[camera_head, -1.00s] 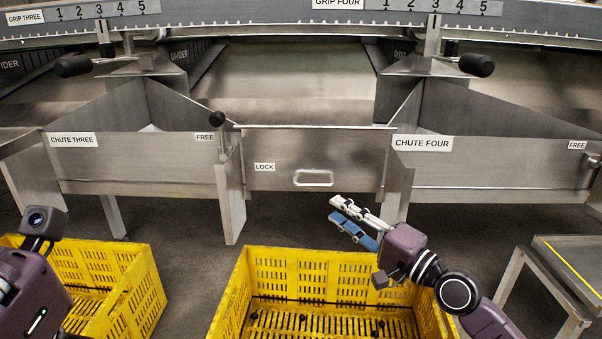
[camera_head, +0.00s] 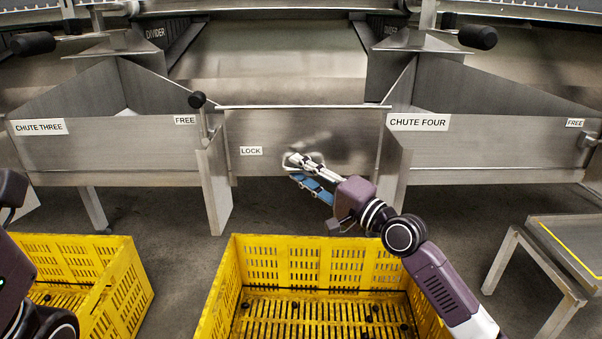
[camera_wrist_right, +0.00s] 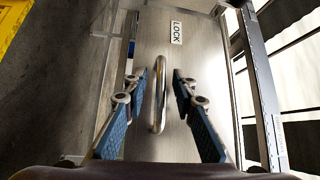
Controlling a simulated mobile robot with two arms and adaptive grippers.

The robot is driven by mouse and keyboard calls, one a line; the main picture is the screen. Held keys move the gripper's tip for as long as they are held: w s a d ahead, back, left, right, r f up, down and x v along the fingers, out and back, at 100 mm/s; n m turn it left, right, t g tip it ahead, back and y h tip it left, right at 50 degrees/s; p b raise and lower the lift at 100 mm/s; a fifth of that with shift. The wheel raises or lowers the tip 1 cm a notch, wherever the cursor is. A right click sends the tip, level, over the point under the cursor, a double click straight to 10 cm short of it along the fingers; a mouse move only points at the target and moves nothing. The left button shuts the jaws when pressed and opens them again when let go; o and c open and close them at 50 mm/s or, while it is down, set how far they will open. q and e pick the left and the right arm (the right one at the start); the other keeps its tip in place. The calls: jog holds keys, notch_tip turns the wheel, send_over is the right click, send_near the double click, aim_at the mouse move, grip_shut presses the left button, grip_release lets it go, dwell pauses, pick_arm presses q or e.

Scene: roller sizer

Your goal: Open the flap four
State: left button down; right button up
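The flap (camera_head: 345,135) is an upright grey metal panel between the chute-three and chute-four troughs, with a LOCK label (camera_head: 251,151) and a bar handle (camera_wrist_right: 159,95). My right gripper (camera_head: 293,169) is in front of the panel at the handle, partly covering it in the head view. In the right wrist view its blue-padded fingers (camera_wrist_right: 158,82) are spread on both sides of the handle, with gaps to the bar. A lever with a black knob (camera_head: 197,100) stands at the panel's left edge, beside a FREE label. Only part of my left arm shows; its fingers are out of view.
A yellow crate (camera_head: 318,241) stands on the floor below the flap, and another yellow crate (camera_head: 120,258) is at the left. The chute four trough (camera_head: 480,165) is to the right. A low metal stand (camera_head: 540,240) is at the lower right.

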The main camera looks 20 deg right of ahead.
jog(key=shift+w, duration=0.15)
grip_shut()
jog(key=shift+a+r, duration=0.1)
dwell(0.4)
